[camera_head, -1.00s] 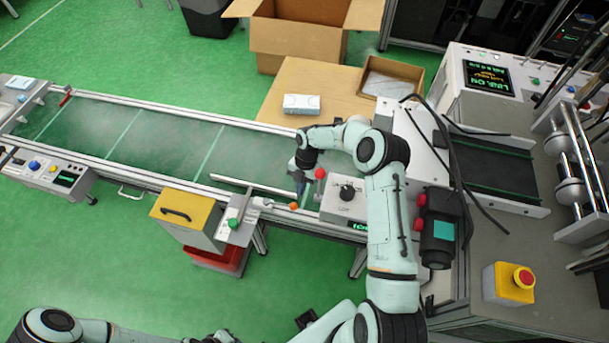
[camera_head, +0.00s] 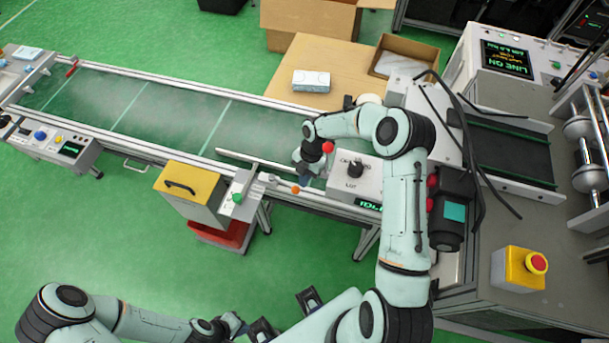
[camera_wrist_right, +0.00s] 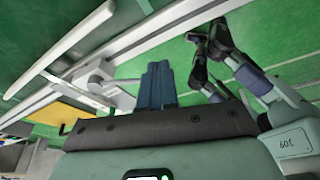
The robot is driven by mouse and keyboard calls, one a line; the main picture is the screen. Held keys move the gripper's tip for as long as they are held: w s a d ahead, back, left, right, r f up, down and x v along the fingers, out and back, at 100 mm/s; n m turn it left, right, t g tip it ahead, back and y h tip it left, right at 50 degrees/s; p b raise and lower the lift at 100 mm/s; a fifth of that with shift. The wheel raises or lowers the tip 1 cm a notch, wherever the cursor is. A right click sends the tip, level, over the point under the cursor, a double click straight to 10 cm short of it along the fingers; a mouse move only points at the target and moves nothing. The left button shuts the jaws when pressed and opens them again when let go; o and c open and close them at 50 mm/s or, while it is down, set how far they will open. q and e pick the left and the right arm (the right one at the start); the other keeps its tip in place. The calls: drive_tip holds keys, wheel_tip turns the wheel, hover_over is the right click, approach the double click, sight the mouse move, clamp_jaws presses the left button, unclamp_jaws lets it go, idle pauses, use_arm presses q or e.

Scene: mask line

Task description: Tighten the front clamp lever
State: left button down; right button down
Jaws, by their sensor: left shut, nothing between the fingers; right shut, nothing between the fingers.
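A small lever with an orange knob (camera_head: 295,190) lies at the near rail of the conveyor. It looks like the front clamp lever. My right gripper (camera_head: 304,182) points down just behind and right of the knob. Whether they touch is unclear. In the right wrist view its blue fingers (camera_wrist_right: 158,82) are together with nothing between them. A grey clamp fitting (camera_wrist_right: 95,80) shows left of the fingers there; its knob cannot be made out.
A red knob (camera_head: 328,147) stands beside my right wrist, next to a control box with a black dial (camera_head: 355,168). A yellow-topped box (camera_head: 190,182) stands left of the lever. The conveyor belt (camera_head: 165,112) is clear.

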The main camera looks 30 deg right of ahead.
drive_tip(key=shift+w, duration=0.3)
use_arm(q)
drive_tip(key=shift+w+r, duration=0.1)
drive_tip(key=shift+w, duration=0.1)
drive_tip(key=shift+r, duration=0.1)
use_arm(e)
drive_tip(key=shift+d, duration=0.1)
drive_tip(key=shift+w+d+p, duration=0.3)
drive_tip(key=shift+w+p, duration=0.15)
drive_tip(key=shift+w, duration=0.2)
use_arm(q)
drive_tip(key=shift+w+r, duration=0.2)
drive_tip(key=shift+r, duration=0.05)
drive_tip(key=shift+d, duration=0.1)
use_arm(e)
drive_tip(key=shift+r, duration=0.1)
